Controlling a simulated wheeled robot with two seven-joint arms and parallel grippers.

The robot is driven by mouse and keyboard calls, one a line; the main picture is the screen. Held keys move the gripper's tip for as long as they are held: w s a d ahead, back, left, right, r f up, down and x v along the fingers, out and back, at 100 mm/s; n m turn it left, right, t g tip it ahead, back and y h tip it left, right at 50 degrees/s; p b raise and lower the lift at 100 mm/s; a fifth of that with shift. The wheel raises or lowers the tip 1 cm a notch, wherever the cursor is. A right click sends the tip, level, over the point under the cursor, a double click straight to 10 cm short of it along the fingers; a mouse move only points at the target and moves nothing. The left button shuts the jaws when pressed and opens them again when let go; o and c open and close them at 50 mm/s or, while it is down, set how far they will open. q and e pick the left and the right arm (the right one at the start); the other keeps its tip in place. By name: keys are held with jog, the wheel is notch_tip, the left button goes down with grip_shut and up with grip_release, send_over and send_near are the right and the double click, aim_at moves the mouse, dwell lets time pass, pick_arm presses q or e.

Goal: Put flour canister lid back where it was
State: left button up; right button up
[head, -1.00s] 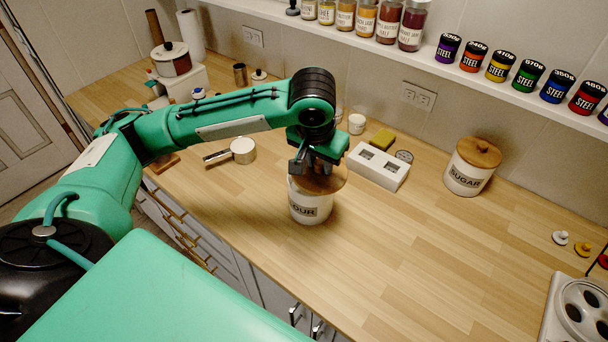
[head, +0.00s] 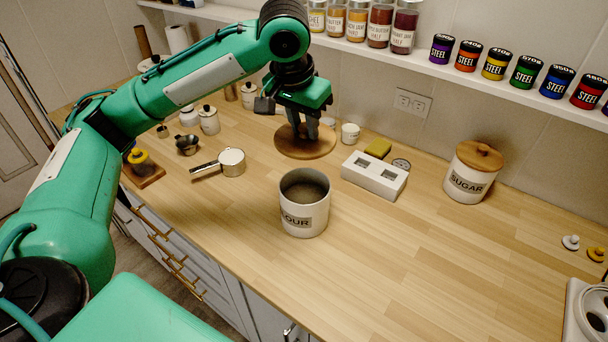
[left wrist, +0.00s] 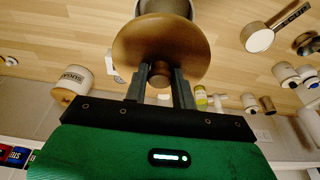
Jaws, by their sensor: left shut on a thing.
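The flour canister (head: 304,212) is a white, labelled jar standing open on the wooden counter, with its greyish contents showing. Its round wooden lid (head: 305,146) is off the jar, behind it in the head view. My left gripper (head: 308,130) points down and is shut on the lid's knob. In the left wrist view, the gripper (left wrist: 160,78) has a finger on each side of the knob (left wrist: 160,72), and the lid (left wrist: 160,45) partly hides the canister (left wrist: 165,7). The lid looks level; its height above the counter is hard to judge. My right gripper is not in view.
A white block with square holes (head: 374,176) and a sugar canister (head: 470,172) stand to the right. A metal measuring scoop (head: 229,163) lies to the left, with small jars (head: 208,119) behind it.

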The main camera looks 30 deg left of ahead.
aim_at(296, 143)
pick_arm(q)
notch_tip(296, 143, down, 13)
jog(key=shift+p, duration=0.35)
jog(key=o, duration=0.8)
jog(key=shift+o, duration=1)
jog(key=v, duration=1)
jog(key=shift+r+b, duration=0.3)
jog(key=shift+v, duration=0.8)
jog(key=shift+s+f, duration=0.1)
jog(key=shift+s, duration=0.05)
